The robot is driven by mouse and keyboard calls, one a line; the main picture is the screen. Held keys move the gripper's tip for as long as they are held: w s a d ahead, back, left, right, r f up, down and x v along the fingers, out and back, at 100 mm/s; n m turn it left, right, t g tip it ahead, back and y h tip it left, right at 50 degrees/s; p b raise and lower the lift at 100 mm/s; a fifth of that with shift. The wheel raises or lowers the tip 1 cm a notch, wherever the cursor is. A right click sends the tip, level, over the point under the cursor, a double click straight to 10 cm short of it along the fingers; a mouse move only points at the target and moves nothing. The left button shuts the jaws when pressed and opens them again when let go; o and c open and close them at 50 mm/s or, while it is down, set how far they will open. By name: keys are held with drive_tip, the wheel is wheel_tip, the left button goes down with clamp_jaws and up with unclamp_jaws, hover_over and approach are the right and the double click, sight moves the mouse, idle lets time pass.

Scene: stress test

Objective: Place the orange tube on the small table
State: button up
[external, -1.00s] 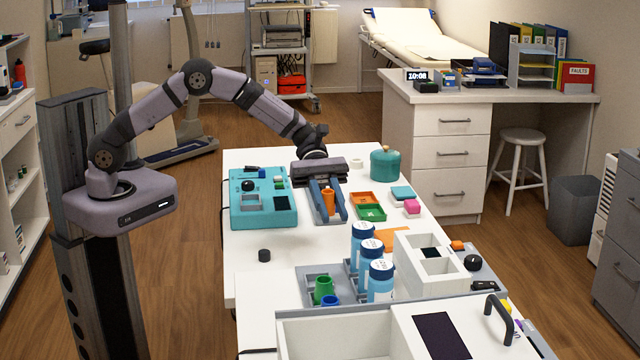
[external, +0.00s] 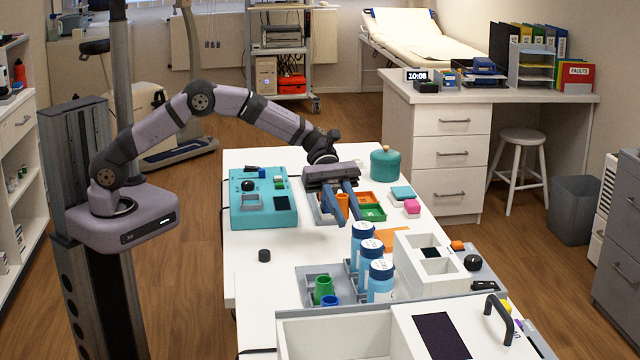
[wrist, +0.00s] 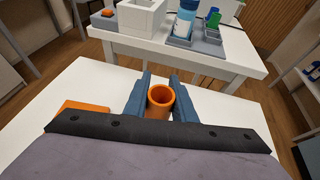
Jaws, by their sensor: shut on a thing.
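The orange tube (external: 342,203) is upright between the fingers of my gripper (external: 349,216) in the external view, partly hidden by a finger. In the wrist view the tube (wrist: 160,99) shows its open round top, with my gripper (wrist: 160,88) closed on it from both sides. Below is a white table (external: 290,245), whose top also fills the lower wrist view (wrist: 225,120). I cannot tell whether the tube's lower end touches anything.
A teal device (external: 262,218) stands left of my gripper, orange and green trays (external: 371,213) just right of it. Nearer the camera are blue bottles (external: 380,283) in a grey rack and a white block (external: 408,262).

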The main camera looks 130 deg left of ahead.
sight(346, 256)
drive_tip(key=shift+f+p, duration=0.5)
drive_tip(key=shift+f, duration=3.55)
drive_tip(key=shift+f, duration=0.1)
drive_tip(key=shift+f, duration=0.15)
drive_tip(key=o, duration=1)
drive_tip(key=shift+b, duration=0.3)
drive_tip(key=shift+s+a, duration=0.2)
drive_tip(key=shift+v, duration=1.2)
drive_tip(key=shift+o, duration=0.5)
drive_tip(key=shift+r+b, duration=0.35)
drive_tip(key=shift+r, duration=3.35)
